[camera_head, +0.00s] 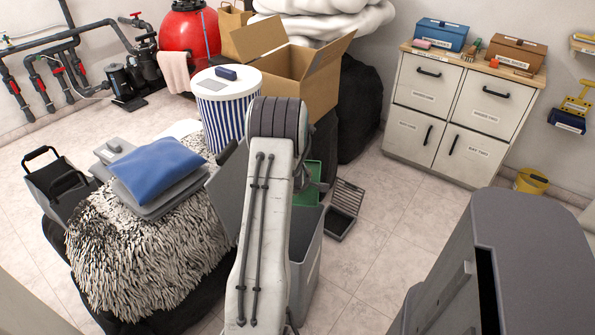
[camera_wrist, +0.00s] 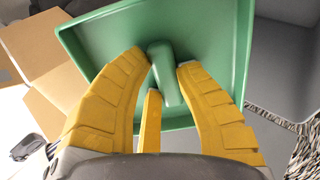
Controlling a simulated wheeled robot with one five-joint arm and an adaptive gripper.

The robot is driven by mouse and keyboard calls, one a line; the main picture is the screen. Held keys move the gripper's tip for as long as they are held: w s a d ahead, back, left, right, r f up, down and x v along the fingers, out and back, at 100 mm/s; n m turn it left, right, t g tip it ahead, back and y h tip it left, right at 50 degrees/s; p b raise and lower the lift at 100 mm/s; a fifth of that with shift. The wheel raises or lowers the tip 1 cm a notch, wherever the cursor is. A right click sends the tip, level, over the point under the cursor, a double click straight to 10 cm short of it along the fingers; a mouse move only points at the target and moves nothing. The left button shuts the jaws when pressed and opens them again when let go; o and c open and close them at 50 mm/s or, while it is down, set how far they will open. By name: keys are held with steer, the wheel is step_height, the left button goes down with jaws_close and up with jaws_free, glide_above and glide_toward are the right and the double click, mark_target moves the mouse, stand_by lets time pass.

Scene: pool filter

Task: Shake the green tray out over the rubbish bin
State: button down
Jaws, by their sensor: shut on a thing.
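The green tray (camera_wrist: 215,32) fills the upper middle of the wrist view. My gripper (camera_wrist: 163,62) has its yellow fingers closed around the tray's green handle (camera_wrist: 168,80). The part of the tray's inside that shows looks bare; the rest is hidden. In the head view only a strip of the tray (camera_head: 313,184) shows past my arm, which covers the gripper. The tray appears above or beside the open grey bin (camera_head: 308,255), partly hidden behind my arm. I cannot tell whether it is fully over the bin's mouth.
A grey panel (camera_head: 229,190) stands left of my arm, perhaps the bin's lid. A dark slotted basket (camera_head: 345,210) lies right of the bin. A shaggy heap (camera_head: 150,250) with a blue bag (camera_head: 157,168) is at left. An open cardboard box (camera_head: 300,80) is behind. Floor before the cabinet (camera_head: 460,115) is clear.

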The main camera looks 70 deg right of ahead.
steer(key=shift+d+r+y+p, duration=0.15)
steer(key=shift+r+y+p, duration=0.25)
steer(key=shift+p, duration=0.75)
steer(key=f+y+p, duration=0.1)
steer(key=d+g+y+p, duration=0.1)
steer(key=y+p, duration=0.1)
steer(key=shift+w+f+y, duration=0.15)
steer(key=shift+f+y, duration=0.15)
steer(key=shift+f, duration=0.1)
steer(key=shift+d+f+g+y+b, duration=0.15)
steer(key=shift+f+g+y+b, duration=0.25)
steer(key=shift+f+y, duration=0.7)
steer(key=shift+r+y+b, duration=0.1)
steer(key=shift+y+b, duration=0.25)
steer(key=shift+y, duration=0.15)
steer(key=shift+y+b, duration=0.3)
steer(key=shift+b, duration=0.3)
